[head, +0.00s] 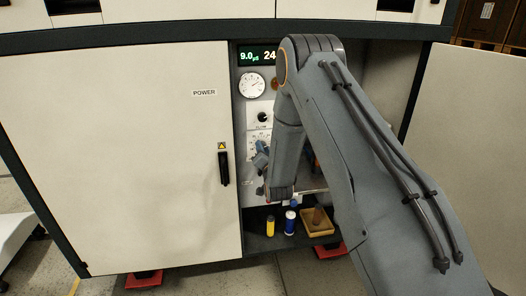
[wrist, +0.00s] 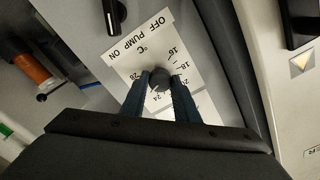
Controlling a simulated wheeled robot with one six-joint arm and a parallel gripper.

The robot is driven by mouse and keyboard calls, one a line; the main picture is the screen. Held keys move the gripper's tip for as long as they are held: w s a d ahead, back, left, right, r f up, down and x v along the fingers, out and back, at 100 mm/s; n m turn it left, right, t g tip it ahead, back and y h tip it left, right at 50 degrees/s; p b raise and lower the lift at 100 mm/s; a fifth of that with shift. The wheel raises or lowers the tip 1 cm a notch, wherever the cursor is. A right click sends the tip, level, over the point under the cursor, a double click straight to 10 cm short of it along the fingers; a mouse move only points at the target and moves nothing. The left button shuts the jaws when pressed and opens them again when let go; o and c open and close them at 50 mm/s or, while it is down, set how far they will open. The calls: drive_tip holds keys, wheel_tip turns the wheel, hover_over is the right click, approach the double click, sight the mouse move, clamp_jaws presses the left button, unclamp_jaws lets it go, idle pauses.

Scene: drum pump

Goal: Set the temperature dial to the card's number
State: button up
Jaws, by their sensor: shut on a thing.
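The temperature dial (wrist: 159,80) is a small dark round knob on a white scale plate (wrist: 135,62) marked °C, with numbers such as 16, 18 and 28 around it. My gripper (wrist: 160,88) has its two dark blue fingers on either side of the knob, shut on it. The knob's pointer is too small and covered to read. In the head view the scale plate (head: 252,141) is partly hidden by my arm and gripper (head: 261,153). I cannot make out a card with a number.
Above the dial are a pump switch (head: 263,117), a round gauge (head: 252,85) and a lit display (head: 256,56), partly covered by my arm. The left cabinet door (head: 120,160) is beside the panel. Yellow (head: 270,227) and blue-white (head: 290,223) bottles and a tray (head: 309,229) stand below.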

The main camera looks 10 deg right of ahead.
drive_tip(key=shift+m, duration=0.6)
drive_tip(key=o, duration=1.1)
drive_tip(key=s+b, duration=0.1)
drive_tip(key=s, duration=0.6)
drive_tip(key=shift+s+a, duration=0.1)
drive_tip(key=shift+s, duration=0.3)
